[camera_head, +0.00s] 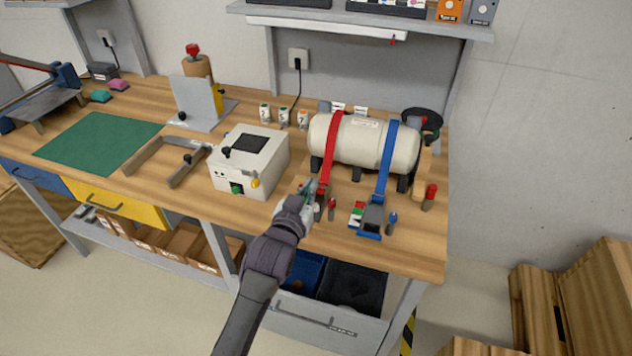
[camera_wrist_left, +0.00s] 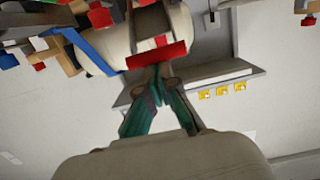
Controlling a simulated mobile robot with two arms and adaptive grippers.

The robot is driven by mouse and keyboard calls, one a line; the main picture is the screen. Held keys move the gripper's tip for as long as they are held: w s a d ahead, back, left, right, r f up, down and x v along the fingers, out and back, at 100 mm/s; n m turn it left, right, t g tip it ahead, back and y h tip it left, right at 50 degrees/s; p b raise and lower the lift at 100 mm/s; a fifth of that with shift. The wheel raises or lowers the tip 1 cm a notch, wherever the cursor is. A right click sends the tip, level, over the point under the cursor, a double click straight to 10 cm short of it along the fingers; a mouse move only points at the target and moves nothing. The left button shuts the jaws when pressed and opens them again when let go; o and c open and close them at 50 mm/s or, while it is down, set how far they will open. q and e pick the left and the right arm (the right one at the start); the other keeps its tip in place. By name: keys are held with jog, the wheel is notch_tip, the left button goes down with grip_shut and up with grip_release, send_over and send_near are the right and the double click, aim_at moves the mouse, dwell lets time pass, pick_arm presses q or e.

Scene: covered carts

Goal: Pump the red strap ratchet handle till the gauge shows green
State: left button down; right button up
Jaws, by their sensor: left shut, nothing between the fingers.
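The red strap (camera_head: 332,147) runs over the left part of a cream cylindrical tank (camera_head: 357,140) and down to the red ratchet (camera_head: 322,194) at its front. My left gripper (camera_head: 308,187) is at the left side of this ratchet, and its fingers are shut and empty. In the left wrist view the teal fingertips (camera_wrist_left: 158,72) are together, close to a wide red bar (camera_wrist_left: 157,56), apparently part of the ratchet. I cannot tell whether they touch it. The red strap's gauge cannot be made out beside my gripper. My right gripper is not in view.
A blue strap (camera_head: 387,158) with a blue ratchet (camera_head: 371,216) and a coloured gauge (camera_head: 356,213) stands to the right. A white box (camera_head: 248,163) is left of my gripper. A red-topped post (camera_head: 429,196) stands near the bench's right edge.

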pick_arm(q)
jog(key=s+f+t+b, duration=0.1)
jog(key=f+t+b, duration=0.1)
jog(key=b, duration=0.2)
jog(key=s+f+t+h+b, duration=0.1)
jog(key=f+b, duration=0.2)
jog(key=b, duration=0.2)
jog(key=a+f+t+b, duration=0.1)
jog(key=f+t+b, duration=0.1)
jog(key=b, duration=0.3)
jog(key=shift+s+f+t+h, duration=0.3)
jog(key=shift+s+f+h, duration=0.1)
jog(key=shift+f, duration=0.2)
jog(key=shift+s+f+b, duration=0.15)
jog(key=shift+f+b, duration=0.45)
jog(key=shift+b, duration=0.5)
jog(key=shift+f, duration=0.1)
